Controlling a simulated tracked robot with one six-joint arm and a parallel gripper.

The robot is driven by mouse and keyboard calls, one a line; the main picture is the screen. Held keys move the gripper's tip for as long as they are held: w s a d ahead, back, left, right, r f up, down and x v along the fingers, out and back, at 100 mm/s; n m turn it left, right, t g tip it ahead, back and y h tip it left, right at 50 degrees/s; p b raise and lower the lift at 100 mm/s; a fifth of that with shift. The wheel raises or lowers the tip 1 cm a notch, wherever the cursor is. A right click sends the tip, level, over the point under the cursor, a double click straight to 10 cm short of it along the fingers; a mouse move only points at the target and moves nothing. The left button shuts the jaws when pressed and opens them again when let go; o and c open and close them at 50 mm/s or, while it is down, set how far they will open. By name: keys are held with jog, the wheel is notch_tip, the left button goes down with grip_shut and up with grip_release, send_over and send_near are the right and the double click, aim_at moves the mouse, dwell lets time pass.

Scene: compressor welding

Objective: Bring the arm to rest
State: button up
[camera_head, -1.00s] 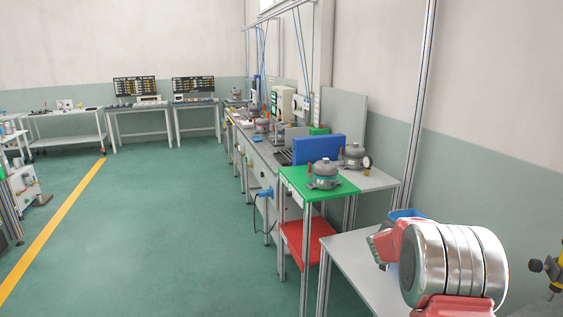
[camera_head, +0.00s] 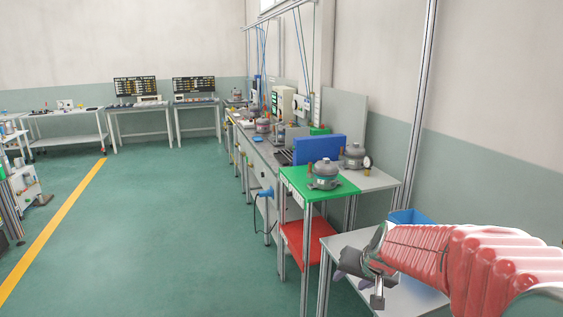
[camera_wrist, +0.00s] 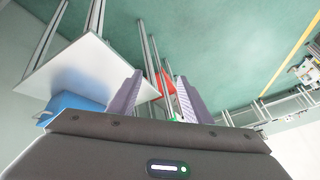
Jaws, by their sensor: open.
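My gripper (camera_wrist: 158,97) shows in the wrist view with its two purple-grey fingers apart and nothing between them. In the head view my arm's red ribbed sleeve lies across the lower right, and the wrist end with my gripper (camera_head: 360,278) is at its left end. It appears in front of the white table (camera_head: 335,244). The gripper's fingertips are hard to make out in the head view.
A blue bin (camera_head: 410,218) stands on the white table, partly behind my arm; it also shows in the wrist view (camera_wrist: 72,108). A green-topped stand (camera_head: 345,187) with a compressor (camera_head: 323,174) and a red lower shelf (camera_head: 318,245) is beyond. The green floor (camera_head: 170,230) at left is clear.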

jog(key=s+a+r+n, duration=0.1)
jog(key=s+r, duration=0.2)
jog(key=s, duration=1)
jog(key=s+a+r+n+g+h, duration=0.1)
jog(key=s+r+n, duration=0.1)
jog(key=s, duration=1.2)
jog(key=shift+s+r+n, duration=0.25)
jog(key=shift+r+n, duration=0.05)
jog(key=shift+r, duration=0.3)
jog(key=shift+c, duration=0.3)
